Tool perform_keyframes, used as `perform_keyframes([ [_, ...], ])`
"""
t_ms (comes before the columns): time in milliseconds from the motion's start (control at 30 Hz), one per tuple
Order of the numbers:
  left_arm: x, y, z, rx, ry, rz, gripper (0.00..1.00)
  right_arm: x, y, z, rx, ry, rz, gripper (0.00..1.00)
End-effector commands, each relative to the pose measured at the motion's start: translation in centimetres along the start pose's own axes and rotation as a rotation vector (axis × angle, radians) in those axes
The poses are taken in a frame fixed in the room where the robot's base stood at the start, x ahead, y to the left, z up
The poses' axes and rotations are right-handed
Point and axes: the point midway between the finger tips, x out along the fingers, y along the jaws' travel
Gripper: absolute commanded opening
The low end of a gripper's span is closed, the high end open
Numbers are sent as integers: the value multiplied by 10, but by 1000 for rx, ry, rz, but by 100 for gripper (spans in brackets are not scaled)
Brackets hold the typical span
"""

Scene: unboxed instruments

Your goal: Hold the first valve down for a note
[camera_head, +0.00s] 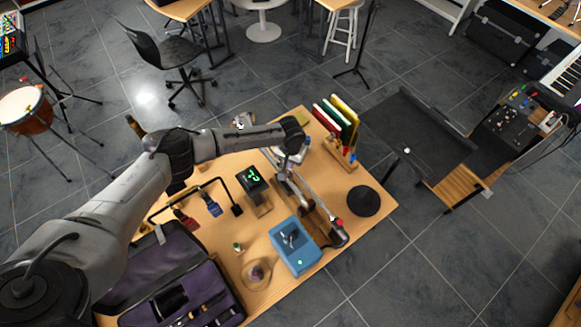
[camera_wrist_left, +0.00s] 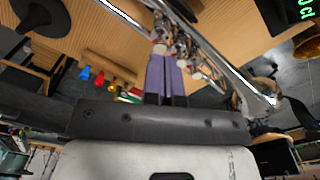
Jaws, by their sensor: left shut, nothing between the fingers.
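A silver trumpet (camera_head: 307,194) stands along the right part of the wooden table, partly hidden by my left gripper (camera_head: 286,166). In the left wrist view the trumpet (camera_wrist_left: 222,68) runs diagonally, with its valve cluster (camera_wrist_left: 178,38) just beyond the fingertips. My left gripper (camera_wrist_left: 165,58) is shut and empty, its two purple-grey fingers side by side and pointing at the valves. I cannot tell whether the fingertips touch a valve or which valve is nearest. My right gripper is in neither view.
A tuner with green digits (camera_head: 250,178), a blue box (camera_head: 295,246) and a black cone-like mute (camera_head: 364,201) stand close around the trumpet. Upright coloured books (camera_head: 340,120) are behind it. An open purple-lined case (camera_head: 190,275) lies at the front left.

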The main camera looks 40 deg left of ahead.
Motion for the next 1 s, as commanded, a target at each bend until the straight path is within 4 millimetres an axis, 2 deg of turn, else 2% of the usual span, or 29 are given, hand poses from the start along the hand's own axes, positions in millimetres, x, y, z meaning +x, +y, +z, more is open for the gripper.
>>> perform_keyframes([
  [1000, 22, 0, 0, -1, 0, 0, 0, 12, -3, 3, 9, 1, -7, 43],
])
